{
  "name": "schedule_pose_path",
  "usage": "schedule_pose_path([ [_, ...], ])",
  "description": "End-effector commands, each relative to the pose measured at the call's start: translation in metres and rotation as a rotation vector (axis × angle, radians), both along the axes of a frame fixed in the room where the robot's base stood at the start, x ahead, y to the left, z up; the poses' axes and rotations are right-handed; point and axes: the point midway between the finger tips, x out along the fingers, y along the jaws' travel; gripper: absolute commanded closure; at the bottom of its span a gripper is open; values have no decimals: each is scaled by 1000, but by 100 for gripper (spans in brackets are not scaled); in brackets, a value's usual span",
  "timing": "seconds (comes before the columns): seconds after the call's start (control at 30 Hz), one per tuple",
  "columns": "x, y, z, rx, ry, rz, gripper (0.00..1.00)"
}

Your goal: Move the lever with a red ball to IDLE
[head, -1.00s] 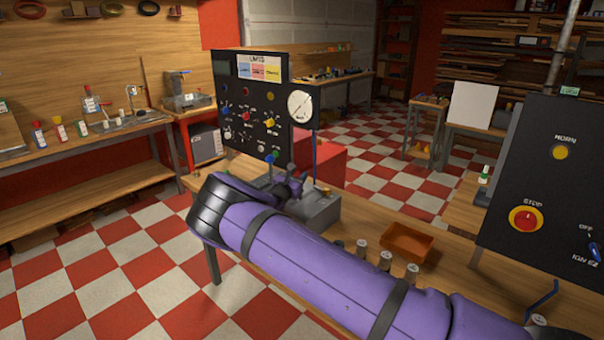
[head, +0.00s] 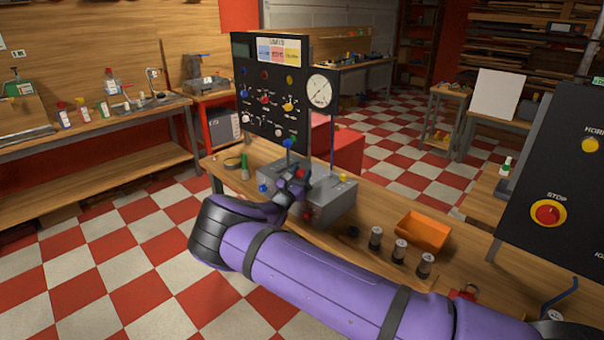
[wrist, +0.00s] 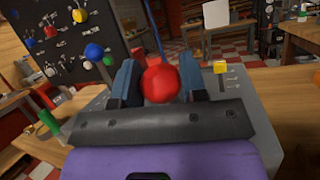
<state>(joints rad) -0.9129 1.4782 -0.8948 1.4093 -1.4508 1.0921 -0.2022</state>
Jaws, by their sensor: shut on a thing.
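The lever's red ball (wrist: 162,83) sits between the two blue-grey fingers of my gripper (wrist: 160,84) in the wrist view. My gripper is shut on it. In the head view the red ball (head: 301,173) shows at the end of my gripper (head: 299,178), above the grey lever box (head: 335,205). A lever with a blue ball (wrist: 94,53) stands to the left and one with a yellow knob (wrist: 220,67) to the right. The red lever's shaft and the IDLE mark are hidden or too small to read.
A black panel (head: 270,72) with knobs and a gauge stands behind the box. An orange tray (head: 422,232) and several small cylinders (head: 399,250) are on the bench to the right. A green bottle-like object (wrist: 48,121) is left of the box.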

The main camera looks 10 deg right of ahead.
Motion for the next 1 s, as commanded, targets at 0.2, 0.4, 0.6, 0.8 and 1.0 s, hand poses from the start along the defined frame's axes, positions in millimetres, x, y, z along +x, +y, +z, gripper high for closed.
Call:
schedule_pose_path([
  [0.2,-2,3,-5,3,6,3,51],
  [0.4,-1,2,-3,2,4,2,36],
  [0.6,-3,3,-3,2,3,2,36],
  [0.8,-19,18,-12,1,4,3,36],
  [1.0,-45,42,-27,2,5,4,36],
])
